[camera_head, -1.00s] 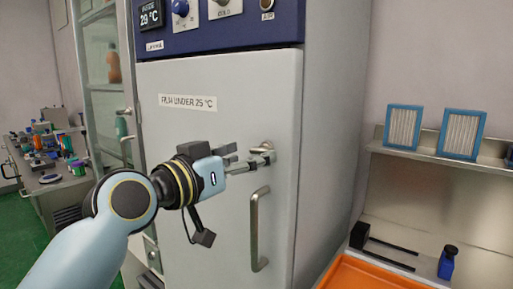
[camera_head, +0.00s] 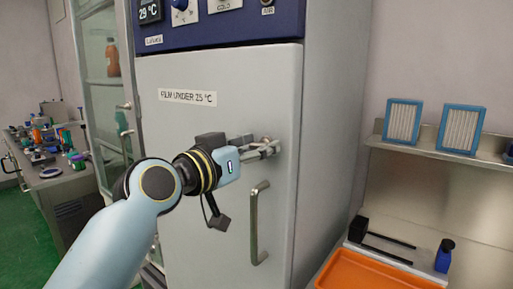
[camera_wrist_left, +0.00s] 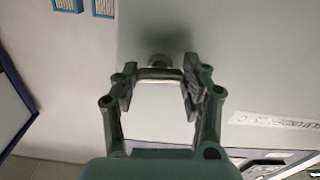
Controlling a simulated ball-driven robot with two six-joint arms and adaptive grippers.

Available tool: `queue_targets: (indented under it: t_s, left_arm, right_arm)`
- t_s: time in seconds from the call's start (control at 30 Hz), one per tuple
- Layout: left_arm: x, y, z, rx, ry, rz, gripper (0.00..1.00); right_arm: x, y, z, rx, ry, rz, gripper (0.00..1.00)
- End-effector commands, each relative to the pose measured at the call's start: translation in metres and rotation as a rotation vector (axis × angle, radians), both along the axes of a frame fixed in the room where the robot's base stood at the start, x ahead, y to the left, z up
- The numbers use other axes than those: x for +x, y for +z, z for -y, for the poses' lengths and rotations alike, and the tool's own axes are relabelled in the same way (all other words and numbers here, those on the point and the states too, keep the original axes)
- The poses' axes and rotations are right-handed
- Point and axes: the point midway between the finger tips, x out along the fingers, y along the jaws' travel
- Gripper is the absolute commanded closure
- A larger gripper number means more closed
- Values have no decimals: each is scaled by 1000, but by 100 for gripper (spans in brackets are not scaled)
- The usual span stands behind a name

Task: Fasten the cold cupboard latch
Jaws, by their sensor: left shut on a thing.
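The cold cupboard's pale grey door (camera_head: 215,125) is shut, with a label reading "FILM UNDER 25 °C". A small metal latch (camera_head: 266,139) sits near the door's right edge, above the long bar handle (camera_head: 257,222). My left gripper (camera_head: 264,149) is at the latch and shut on it, covering most of it. In the left wrist view, the gripper's fingers (camera_wrist_left: 160,88) stand on both sides of the latch's pale piece (camera_wrist_left: 160,74), with the round mount (camera_wrist_left: 158,61) just beyond. The latch's exact angle is hard to tell. My right gripper is not in view.
A blue control panel (camera_head: 225,24) tops the cupboard. At right are a shelf (camera_head: 385,144) with two blue-framed filters, an orange tray (camera_head: 345,272) and a blue bottle (camera_head: 444,256). A glass-fronted cabinet (camera_head: 103,60) and a cluttered bench (camera_head: 62,182) stand left.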

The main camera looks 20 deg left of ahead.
Motion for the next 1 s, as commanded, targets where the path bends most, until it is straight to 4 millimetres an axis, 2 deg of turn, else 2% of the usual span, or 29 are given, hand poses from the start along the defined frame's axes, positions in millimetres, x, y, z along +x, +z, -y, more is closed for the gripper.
queue_targets:
  t_s: [0.23, 0.53, 0.57, 0.7, 0.73, 1.0]
  left_arm:
    - [0, -2, 0, 120, -2, 47, 87]
    - [0, 1, 0, 149, -1, 54, 87]
    - [0, 1, 0, 149, -1, 55, 53]
    - [0, 1, 0, 148, -1, 55, 35]
    - [0, 1, 0, 148, -1, 55, 31]
    - [0, 0, 0, 148, -1, 54, 31]
  right_arm:
    - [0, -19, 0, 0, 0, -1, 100]
    - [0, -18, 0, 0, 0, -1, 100]
    - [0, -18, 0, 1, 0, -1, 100]
    - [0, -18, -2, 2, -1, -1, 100]
    - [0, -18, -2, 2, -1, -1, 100]
    - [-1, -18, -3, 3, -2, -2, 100]
